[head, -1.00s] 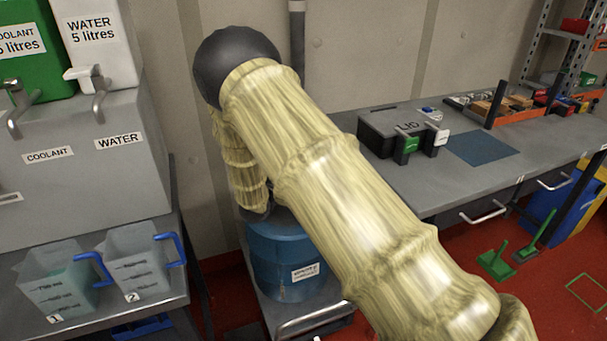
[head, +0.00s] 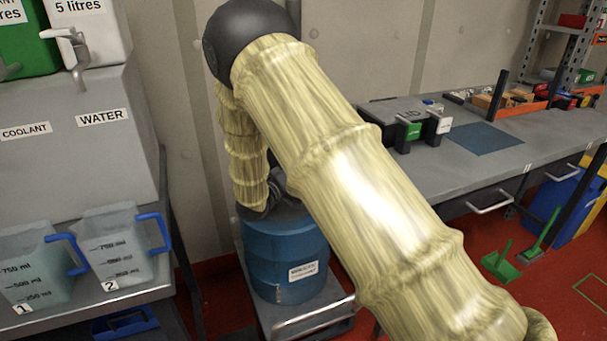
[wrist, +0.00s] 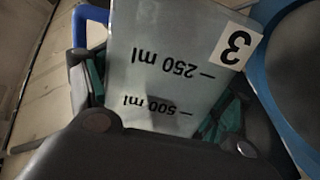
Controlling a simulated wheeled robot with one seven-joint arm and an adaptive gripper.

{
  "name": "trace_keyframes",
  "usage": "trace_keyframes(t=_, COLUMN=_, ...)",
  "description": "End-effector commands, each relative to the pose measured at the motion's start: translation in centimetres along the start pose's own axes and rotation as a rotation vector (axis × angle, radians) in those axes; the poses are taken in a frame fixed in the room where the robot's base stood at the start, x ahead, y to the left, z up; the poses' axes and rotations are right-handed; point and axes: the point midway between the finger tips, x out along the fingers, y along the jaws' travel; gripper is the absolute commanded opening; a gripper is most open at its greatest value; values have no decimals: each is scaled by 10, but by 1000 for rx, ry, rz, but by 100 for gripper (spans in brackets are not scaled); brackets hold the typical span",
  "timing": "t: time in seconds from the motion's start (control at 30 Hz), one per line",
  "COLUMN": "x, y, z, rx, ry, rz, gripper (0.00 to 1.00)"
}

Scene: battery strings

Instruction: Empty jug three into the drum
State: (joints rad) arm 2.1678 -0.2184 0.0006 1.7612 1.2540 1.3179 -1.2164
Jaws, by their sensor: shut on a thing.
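Jug three (wrist: 175,65) is a translucent jug with a "3" label, ml marks and a blue handle (wrist: 92,22). It shows only in the wrist view, its lettering upside down there. My gripper (wrist: 160,105) is shut on it, with green pads on both sides. I cannot tell how much liquid is in it. The blue drum (head: 285,258) stands on a low grey platform in the head view. Its blue rim (wrist: 258,75) and dark top show right beside the jug in the wrist view. In the head view my arm hides the gripper and jug three.
Jugs 1 (head: 35,265) and 2 (head: 120,245) stand on a shelf at left, below the coolant and water dispensers. A grey bench (head: 465,170) with a black box (head: 385,115) is at right. A green dustpan (head: 498,262) is on the red floor.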

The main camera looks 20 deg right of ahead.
Motion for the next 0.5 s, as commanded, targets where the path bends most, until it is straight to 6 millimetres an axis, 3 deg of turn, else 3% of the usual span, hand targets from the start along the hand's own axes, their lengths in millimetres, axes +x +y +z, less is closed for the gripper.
trace_keyframes(t=0.5, x=0, y=-10, z=14, rx=218, ry=0, rz=1, gripper=42)
